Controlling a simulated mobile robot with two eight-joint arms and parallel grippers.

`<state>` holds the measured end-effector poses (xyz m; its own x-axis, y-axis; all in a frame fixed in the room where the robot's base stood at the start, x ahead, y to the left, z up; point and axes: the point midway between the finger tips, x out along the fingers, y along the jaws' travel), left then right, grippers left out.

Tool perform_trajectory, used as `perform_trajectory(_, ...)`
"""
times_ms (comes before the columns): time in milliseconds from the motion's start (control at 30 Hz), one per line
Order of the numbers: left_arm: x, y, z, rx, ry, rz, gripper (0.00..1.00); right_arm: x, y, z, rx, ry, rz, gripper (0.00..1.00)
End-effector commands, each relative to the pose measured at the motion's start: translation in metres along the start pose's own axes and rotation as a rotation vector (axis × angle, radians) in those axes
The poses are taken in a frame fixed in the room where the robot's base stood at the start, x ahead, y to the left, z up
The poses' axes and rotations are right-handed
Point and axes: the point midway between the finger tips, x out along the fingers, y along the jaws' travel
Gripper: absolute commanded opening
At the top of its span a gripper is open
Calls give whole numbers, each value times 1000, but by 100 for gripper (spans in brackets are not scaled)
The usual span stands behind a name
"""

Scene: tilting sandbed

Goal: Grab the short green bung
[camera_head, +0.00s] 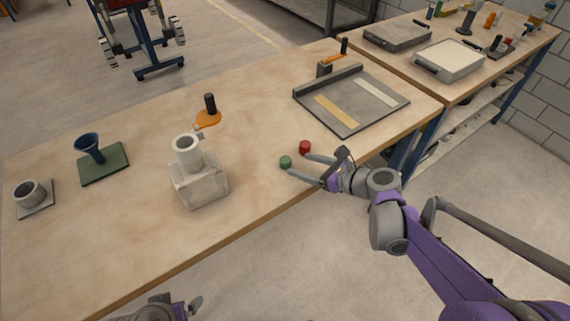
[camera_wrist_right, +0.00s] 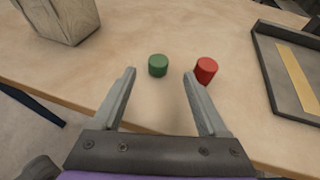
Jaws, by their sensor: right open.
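The short green bung (camera_head: 285,162) stands on the wooden table near its front edge, left of a red bung (camera_head: 305,147). My right gripper (camera_head: 308,168) is open and empty, with its fingers pointing toward the two bungs. In the right wrist view the green bung (camera_wrist_right: 158,65) lies ahead of the gap between the fingertips (camera_wrist_right: 160,72), nearer the left finger. The red bung (camera_wrist_right: 206,70) is just beyond the right fingertip. My left gripper (camera_head: 190,306) shows only partly at the bottom edge; its jaws are unclear.
A pale block-shaped vessel (camera_head: 200,185) stands left of the bungs. A grey tray with strips (camera_head: 350,122) lies to the right. A green-based blue funnel (camera_head: 102,165) and a grey cup (camera_head: 30,195) stand far left. The table between vessel and bungs is clear.

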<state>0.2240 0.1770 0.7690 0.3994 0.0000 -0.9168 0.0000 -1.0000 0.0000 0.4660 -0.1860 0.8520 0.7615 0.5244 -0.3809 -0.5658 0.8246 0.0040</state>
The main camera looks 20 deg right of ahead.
Motion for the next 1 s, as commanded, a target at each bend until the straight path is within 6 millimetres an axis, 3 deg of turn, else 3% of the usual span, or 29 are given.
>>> perform_trajectory(100, 4, 0, 2, 0, -1, 0, 100, 16, 0, -1, -2, 1, 2, 76)
perform_trajectory(367, 7, 0, 3, 0, -3, 0, 100, 33, 1, 0, -3, 2, 2, 76)
perform_trajectory(600, 15, 0, 6, 0, -6, 0, 100, 69, 2, 1, -4, 2, 2, 76)
perform_trajectory(867, 15, 0, 6, 0, -6, 0, 100, 73, 2, 2, -4, 2, 1, 76)
perform_trajectory(1000, 15, 0, 6, 0, -6, 0, 100, 73, 2, 2, -4, 2, 0, 51)
